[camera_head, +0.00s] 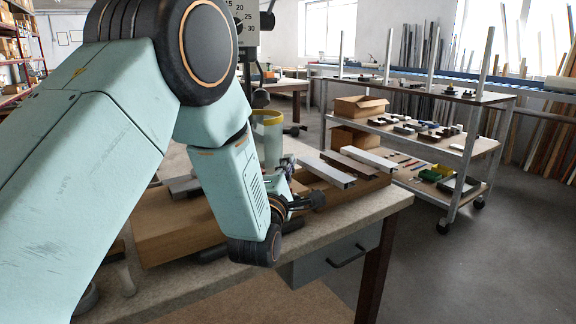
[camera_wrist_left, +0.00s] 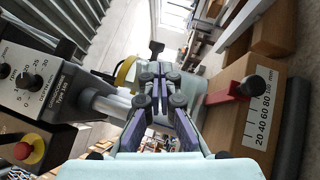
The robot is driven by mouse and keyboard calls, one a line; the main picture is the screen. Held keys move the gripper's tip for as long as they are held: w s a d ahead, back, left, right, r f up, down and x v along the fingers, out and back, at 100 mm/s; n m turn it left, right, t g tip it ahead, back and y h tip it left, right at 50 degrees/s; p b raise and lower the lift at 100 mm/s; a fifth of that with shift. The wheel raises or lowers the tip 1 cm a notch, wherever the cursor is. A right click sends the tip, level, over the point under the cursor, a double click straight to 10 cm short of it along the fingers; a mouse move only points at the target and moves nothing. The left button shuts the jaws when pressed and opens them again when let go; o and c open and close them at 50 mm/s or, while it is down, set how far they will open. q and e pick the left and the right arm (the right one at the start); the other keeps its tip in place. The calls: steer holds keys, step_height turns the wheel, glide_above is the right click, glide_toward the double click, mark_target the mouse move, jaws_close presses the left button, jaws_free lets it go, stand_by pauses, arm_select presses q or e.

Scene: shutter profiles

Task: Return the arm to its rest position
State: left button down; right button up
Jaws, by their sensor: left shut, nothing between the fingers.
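My left arm comes in from the left in the head view and bends down over the workbench (camera_head: 235,283). Its gripper (camera_head: 312,200) is small and partly hidden behind the wrist, beside the profiles on the wooden block. In the left wrist view the dark fingers of the left gripper (camera_wrist_left: 159,72) are together, with nothing between them. My right gripper is in neither view.
Light and brown profiles (camera_head: 326,172) lie on a wooden block right of the gripper. A machine with dials and a red button (camera_wrist_left: 28,151) is close on the left in the wrist view. A loaded trolley (camera_head: 470,146) stands beyond; floor between is clear.

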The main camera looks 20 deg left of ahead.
arm_select(q)
steer(key=s+d+f+m+g+h, duration=0.1)
steer(key=s+f+m+g, duration=0.65)
steer(key=f, duration=0.65)
steer(key=s+d+f+m+g+h, duration=0.2)
steer(key=s+f+m+g, duration=0.2)
steer(key=s+f+m, duration=0.7)
steer(key=s+f+m+g, duration=0.1)
steer(key=s+f+g, duration=0.2)
steer(key=s, duration=0.6)
steer(key=s+f+m+g, duration=0.1)
steer(key=s+f+g, duration=0.2)
steer(key=s+f, duration=0.4)
steer(key=s+f+m+g, duration=0.1)
steer(key=s+f+g, duration=0.2)
steer(key=s, duration=0.7)
step_height(320, 180, down, 3)
steer(key=shift+s+d+r+m, duration=0.2)
steer(key=shift+s+d+m, duration=0.15)
steer(key=shift+s+d, duration=0.05)
steer(key=shift+s+a, duration=0.1)
